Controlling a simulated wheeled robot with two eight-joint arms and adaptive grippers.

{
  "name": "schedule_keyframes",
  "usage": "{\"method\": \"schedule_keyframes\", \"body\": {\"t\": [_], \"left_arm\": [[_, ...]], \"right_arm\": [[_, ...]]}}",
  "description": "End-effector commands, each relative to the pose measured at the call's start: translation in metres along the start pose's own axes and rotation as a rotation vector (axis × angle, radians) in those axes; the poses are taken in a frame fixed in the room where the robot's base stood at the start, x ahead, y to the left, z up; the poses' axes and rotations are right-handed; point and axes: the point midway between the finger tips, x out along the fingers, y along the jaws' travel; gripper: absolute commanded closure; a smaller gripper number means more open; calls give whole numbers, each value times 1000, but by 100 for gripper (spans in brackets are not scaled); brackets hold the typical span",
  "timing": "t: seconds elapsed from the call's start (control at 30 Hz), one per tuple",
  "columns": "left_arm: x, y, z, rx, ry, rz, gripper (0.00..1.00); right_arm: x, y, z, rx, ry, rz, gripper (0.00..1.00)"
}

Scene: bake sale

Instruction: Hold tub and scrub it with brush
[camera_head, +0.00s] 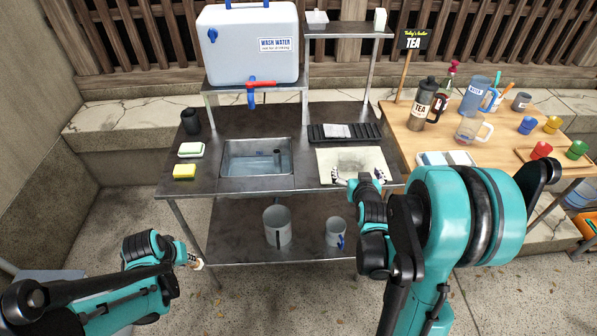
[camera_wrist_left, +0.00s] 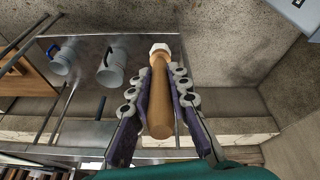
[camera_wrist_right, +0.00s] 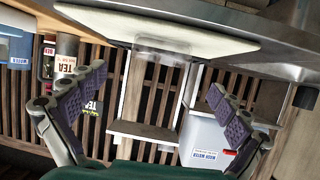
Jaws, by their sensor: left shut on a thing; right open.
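My left gripper (camera_head: 192,261) is left of the metal table's lower shelf. In the left wrist view it (camera_wrist_left: 158,88) is shut on the wooden handle of a brush (camera_wrist_left: 160,98), whose white head (camera_wrist_left: 160,49) points away from the palm. My right gripper (camera_head: 357,178) is open and empty at the front edge of a pale mat (camera_head: 376,159). The right wrist view shows its spread fingers (camera_wrist_right: 158,88). A faint see-through shape (camera_wrist_right: 162,52) shows by the mat there, perhaps a clear tub.
A sink (camera_head: 230,165) is left of the mat, with a yellow sponge (camera_head: 184,172) beyond it. A dark drying rack (camera_head: 362,136) lies behind the mat. A wooden table (camera_head: 455,146) stands right.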

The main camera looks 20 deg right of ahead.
Motion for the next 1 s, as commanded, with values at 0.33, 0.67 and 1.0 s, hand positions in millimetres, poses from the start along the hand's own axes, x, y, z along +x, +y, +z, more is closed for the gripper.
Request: {"method": "schedule_keyframes", "body": {"t": [0.33,0.67,1.0], "left_arm": [[20,-2,7,0,0,0,100],[24,-2,8,0,0,0,100],[23,-2,8,0,0,0,100]], "right_arm": [[67,0,2,0,-1,-1,0],[86,0,0,0,-1,-1,0],[86,0,0,0,-1,-1,37]]}}
